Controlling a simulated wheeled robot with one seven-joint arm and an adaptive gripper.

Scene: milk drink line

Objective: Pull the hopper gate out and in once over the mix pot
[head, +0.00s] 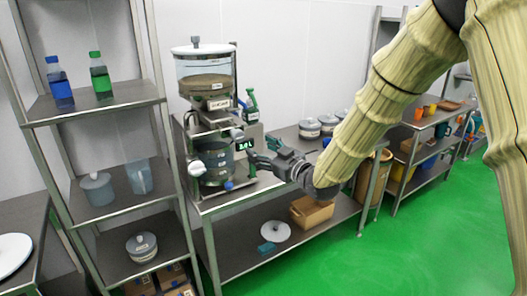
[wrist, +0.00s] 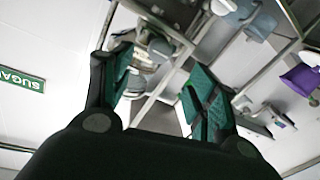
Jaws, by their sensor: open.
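The hopper (head: 205,77) is a clear drum with a white lid and brown powder inside, standing on a frame at the bench's left end. The gate itself is not clearly visible.
Lidded tubs (head: 310,128) stand further right on the bench. A metal shelf (head: 95,108) with bottles is at left. A cardboard box (head: 311,212) is below. Green floor is clear.

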